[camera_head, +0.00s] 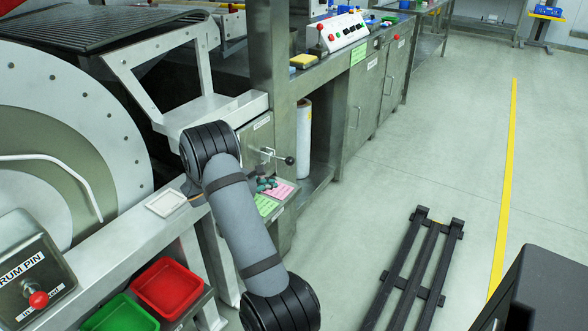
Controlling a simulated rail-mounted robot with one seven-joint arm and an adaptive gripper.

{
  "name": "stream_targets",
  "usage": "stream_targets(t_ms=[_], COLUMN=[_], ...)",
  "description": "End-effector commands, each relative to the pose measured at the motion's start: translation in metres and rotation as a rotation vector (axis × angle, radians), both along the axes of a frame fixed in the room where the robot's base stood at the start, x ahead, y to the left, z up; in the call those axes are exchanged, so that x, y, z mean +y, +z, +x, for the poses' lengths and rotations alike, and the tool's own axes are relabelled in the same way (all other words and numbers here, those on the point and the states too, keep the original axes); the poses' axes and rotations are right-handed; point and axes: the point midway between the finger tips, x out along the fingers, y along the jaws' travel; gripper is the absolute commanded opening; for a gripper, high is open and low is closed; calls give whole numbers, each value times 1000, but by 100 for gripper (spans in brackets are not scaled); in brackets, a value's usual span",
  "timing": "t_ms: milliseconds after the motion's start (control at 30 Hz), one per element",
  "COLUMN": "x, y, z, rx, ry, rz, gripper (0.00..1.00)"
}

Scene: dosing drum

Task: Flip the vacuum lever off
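A lever with a black ball knob (290,160) sticks out to the right from the front of a grey metal box (257,135) beside the drum. Its small label is too small to read, so I cannot tell for sure that it is the vacuum lever. My grey arm crosses the lower middle of the view, and its black upper joint is left of the lever. I cannot make out my gripper; my arm hides part of the area beyond it.
A drum-pin box with a red knob (38,299) is at lower left, near red (168,288) and green (120,316) bins. A control panel (338,32) stands on the far counter. A black rail frame (413,270) lies on the floor. The floor right of the cabinets is mostly clear.

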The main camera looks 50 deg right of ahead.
Motion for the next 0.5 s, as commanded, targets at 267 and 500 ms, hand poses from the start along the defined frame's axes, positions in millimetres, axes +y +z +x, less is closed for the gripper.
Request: stream_targets(t_ms=[267,500], x=[-1,-1], y=[2,1], z=[-4,-4], rx=[101,98], ry=[44,43], rz=[-5,-4], gripper=[0,0])
